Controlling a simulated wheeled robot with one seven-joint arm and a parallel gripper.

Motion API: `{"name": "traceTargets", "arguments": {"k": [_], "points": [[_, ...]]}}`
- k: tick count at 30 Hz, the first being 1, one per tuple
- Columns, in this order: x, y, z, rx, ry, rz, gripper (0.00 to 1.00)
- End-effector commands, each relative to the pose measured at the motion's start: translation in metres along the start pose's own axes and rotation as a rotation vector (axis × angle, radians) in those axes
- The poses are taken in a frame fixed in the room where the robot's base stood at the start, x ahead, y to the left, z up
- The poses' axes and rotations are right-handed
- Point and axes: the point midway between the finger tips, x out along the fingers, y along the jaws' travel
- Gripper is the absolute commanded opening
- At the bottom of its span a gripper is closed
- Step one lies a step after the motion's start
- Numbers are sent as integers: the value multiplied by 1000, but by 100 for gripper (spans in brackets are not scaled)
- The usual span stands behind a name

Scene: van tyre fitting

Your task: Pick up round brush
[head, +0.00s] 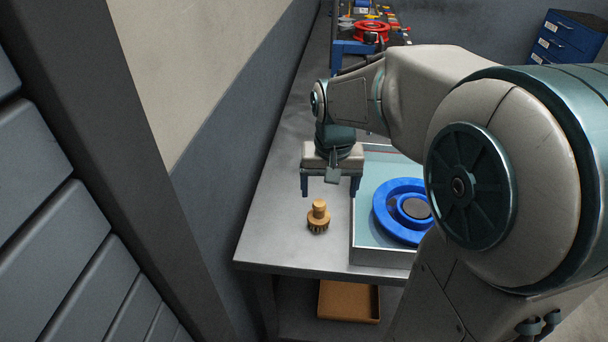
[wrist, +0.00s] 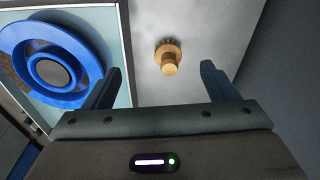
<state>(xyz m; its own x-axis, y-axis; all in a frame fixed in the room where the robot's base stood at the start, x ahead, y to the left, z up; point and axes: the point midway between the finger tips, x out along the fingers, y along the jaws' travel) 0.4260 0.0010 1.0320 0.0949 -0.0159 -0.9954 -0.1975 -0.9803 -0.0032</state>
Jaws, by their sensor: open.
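The round brush (head: 318,217) stands upright on the grey workbench, with dark bristles down and a tan wooden handle up. My gripper (head: 330,190) is open and empty, a little above and behind the brush in the head view. In the wrist view the brush (wrist: 169,58) shows beyond the fingertips, between the lines of the two fingers of my gripper (wrist: 160,78). The fingers do not touch it.
A shallow metal tray (head: 364,258) with a blue ring-shaped part (head: 384,213) lies right of the brush. A red ring-shaped part (head: 372,27) is at the bench's far end. A brown box (head: 348,301) sits below. Bare bench (head: 276,225) lies left of the brush.

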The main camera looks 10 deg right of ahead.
Motion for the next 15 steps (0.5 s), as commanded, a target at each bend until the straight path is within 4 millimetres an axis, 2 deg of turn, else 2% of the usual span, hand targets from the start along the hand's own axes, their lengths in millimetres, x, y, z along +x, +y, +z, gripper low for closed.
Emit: {"name": "traceTargets", "arguments": {"k": [1,6,11,15], "points": [[6,-3,-16,20,-23,3,80],[23,-10,-54,79,-69,7,80],[34,-14,-72,108,-92,9,80],[48,-15,-74,115,-100,10,80]]}}
